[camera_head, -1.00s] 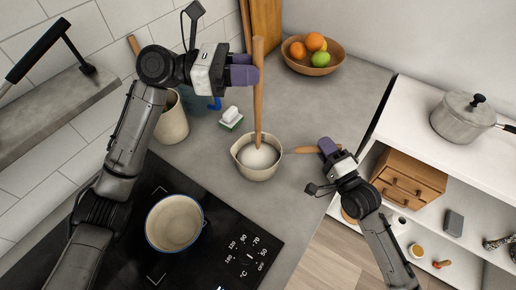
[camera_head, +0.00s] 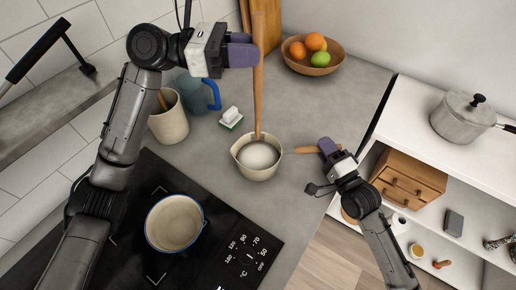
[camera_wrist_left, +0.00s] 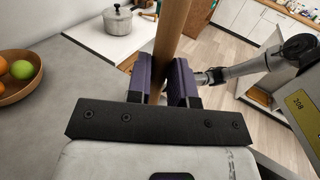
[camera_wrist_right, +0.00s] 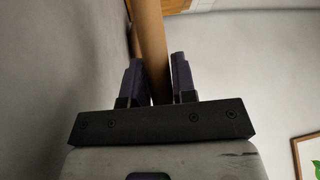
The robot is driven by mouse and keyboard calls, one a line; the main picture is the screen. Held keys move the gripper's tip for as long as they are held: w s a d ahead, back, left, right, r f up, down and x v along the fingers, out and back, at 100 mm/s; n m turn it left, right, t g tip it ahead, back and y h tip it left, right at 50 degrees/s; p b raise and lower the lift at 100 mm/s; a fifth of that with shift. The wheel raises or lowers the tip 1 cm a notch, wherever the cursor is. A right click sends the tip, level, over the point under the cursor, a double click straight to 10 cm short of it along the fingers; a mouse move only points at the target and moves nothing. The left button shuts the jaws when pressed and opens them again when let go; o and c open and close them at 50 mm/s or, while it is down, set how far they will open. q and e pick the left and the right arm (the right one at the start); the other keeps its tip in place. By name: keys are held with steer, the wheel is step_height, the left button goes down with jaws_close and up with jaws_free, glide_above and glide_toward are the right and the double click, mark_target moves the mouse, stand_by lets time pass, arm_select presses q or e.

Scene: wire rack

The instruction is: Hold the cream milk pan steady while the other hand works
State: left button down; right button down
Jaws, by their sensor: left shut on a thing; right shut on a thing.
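The cream milk pan (camera_head: 258,172) stands on the grey counter, with a whitish rounded content (camera_head: 258,155) inside. Its wooden handle (camera_head: 303,150) points right. My right gripper (camera_head: 324,148) is shut on that handle; in the right wrist view the handle (camera_wrist_right: 151,50) runs between the fingers. My left gripper (camera_head: 256,52) is shut on a long upright wooden stick (camera_head: 258,95) whose lower end goes down into the pan. In the left wrist view the stick (camera_wrist_left: 170,45) passes between the purple fingers. The stick's lower end is hidden in the pan.
A blue-rimmed pot (camera_head: 175,223) sits on the black hob (camera_head: 215,265). A crock (camera_head: 168,122), a blue-handled jug (camera_head: 196,92) and a green-and-white sponge or brush (camera_head: 231,117) stand left of the pan. A fruit bowl (camera_head: 312,62) is behind. The counter edge lies right.

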steer(key=c, duration=0.8)
jaws_free()
steer(key=shift+c, duration=0.2)
steer(key=shift+s, duration=0.1)
steer(key=v, duration=1.2)
steer(key=shift+r, duration=0.15)
